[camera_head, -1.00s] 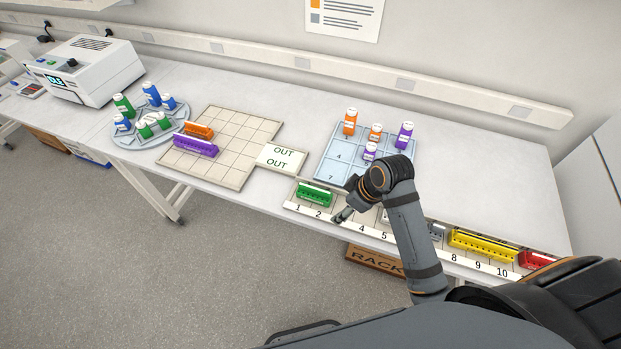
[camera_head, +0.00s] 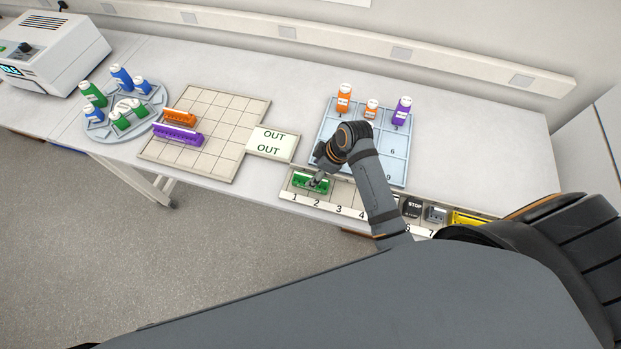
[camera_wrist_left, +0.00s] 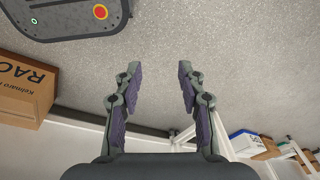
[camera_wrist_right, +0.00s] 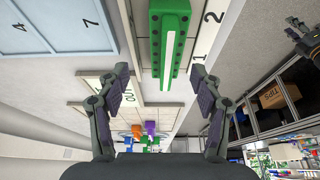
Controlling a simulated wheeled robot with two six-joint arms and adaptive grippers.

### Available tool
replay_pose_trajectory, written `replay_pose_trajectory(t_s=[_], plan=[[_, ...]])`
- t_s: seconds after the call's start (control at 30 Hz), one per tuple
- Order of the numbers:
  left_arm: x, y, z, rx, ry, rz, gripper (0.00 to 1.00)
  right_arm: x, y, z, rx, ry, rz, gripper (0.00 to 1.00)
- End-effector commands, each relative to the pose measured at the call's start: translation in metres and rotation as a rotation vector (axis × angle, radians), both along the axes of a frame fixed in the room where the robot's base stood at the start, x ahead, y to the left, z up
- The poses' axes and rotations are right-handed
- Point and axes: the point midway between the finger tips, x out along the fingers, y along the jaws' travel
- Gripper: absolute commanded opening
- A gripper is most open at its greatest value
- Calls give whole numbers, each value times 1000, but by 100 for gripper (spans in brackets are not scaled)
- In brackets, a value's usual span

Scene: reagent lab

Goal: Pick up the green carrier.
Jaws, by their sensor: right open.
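The green carrier (camera_head: 311,184) lies in the numbered rack (camera_head: 287,194) at slots 1 and 2, near the table's front edge. My right gripper (camera_head: 316,183) is right at it in the head view and partly covers it. In the right wrist view the green carrier (camera_wrist_right: 171,40) lies lengthwise ahead, between the lines of the two open fingers (camera_wrist_right: 162,75); no contact shows. My left gripper (camera_wrist_left: 157,72) is open and empty above the floor in the left wrist view. It does not show in the head view.
A blue tray (camera_head: 398,171) with orange and purple bottles stands behind the rack. Left are the OUT plate (camera_head: 271,143), a grid board (camera_head: 225,170) with orange (camera_head: 180,118) and purple (camera_head: 178,135) carriers, and a round bottle holder (camera_head: 152,101). A STOP block (camera_head: 413,207) sits farther right in the rack.

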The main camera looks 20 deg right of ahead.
Motion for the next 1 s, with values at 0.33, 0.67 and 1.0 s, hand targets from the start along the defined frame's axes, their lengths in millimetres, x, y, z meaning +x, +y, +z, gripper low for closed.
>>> replay_pose_trajectory(t_s=[0.33, 0.67, 1.0], plan=[[-30, 1, 15, 1, 47, 2, 40, 4, 14, -36, -1, 1, -1, 66], [-25, 1, 15, 1, 39, 2, 40, 4, 14, -37, 0, 2, -1, 66], [-13, 0, 16, 1, 21, 1, 40, 4, 14, -39, 0, 0, -1, 52]])
